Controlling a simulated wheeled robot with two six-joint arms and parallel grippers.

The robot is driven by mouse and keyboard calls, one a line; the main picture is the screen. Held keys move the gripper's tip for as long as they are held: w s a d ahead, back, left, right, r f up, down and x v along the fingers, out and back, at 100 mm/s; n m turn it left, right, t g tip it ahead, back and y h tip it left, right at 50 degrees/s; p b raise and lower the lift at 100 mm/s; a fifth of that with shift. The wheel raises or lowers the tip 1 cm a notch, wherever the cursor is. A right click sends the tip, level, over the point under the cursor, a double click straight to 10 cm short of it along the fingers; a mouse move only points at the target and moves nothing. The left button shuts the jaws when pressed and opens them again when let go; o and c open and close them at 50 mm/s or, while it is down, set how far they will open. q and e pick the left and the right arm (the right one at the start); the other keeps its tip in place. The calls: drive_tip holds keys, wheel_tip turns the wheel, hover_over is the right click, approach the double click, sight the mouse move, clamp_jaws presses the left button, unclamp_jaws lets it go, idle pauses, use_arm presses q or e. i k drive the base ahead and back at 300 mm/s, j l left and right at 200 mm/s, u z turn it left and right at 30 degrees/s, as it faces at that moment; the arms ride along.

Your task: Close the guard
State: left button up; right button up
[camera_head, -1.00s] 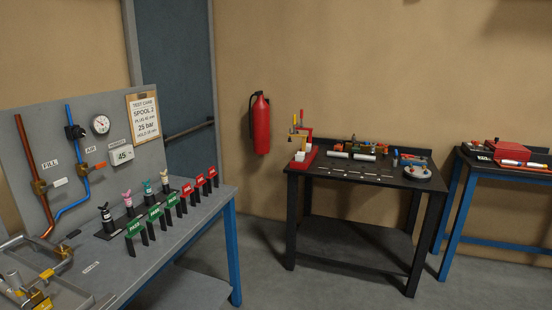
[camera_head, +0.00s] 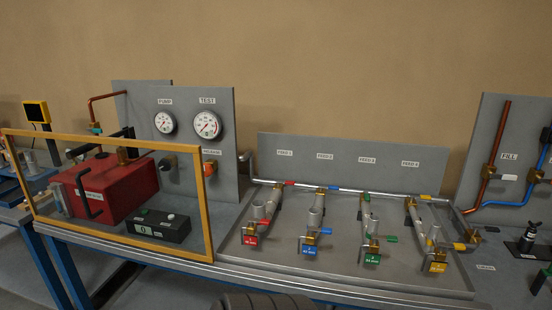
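The guard (camera_head: 118,248) is a clear panel in a yellow frame at the left of the bench. It stands upright along the front edge, before a red pump unit (camera_head: 125,188) and a black box (camera_head: 158,225) with a small display. The pump unit and box show through the panel. I cannot tell from this view whether the guard is latched or how its far side is held. Neither of my grippers is in view.
Pump and test gauges (camera_head: 207,125) are on a grey back panel behind the pump unit. A grey tray (camera_head: 400,277) with several coloured-tag valves and pipes fills the middle of the bench. A fill panel (camera_head: 510,150) stands at the right.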

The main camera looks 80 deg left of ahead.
sight(209, 258)
drive_tip(key=u, duration=3.4)
